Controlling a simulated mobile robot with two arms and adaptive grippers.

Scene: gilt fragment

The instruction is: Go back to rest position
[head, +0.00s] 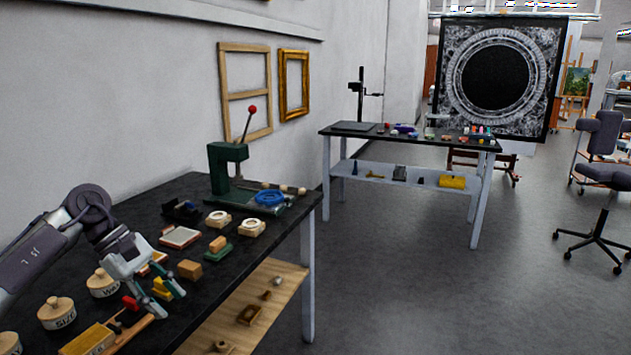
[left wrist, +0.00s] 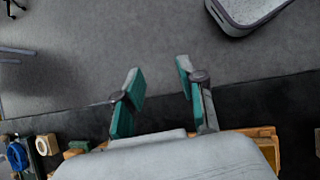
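My left gripper (head: 166,302) reaches in from the left over the near part of the black workbench (head: 190,190). Its teal-padded fingers are spread apart. In the left wrist view the gripper (left wrist: 160,75) shows nothing between its fingers but grey floor beyond the bench edge. In the head view a yellow stepped block (head: 161,289) appears beside the fingers; I cannot tell how far apart they are. My right gripper is in neither view.
Lidded jars (head: 57,313), a wooden block (head: 190,269) and a green press (head: 229,168) with a red-knobbed lever stand on the bench. A second table (head: 410,140) and an office chair (head: 600,180) stand beyond. A grey bin (left wrist: 235,22) is on the floor, which is otherwise largely clear.

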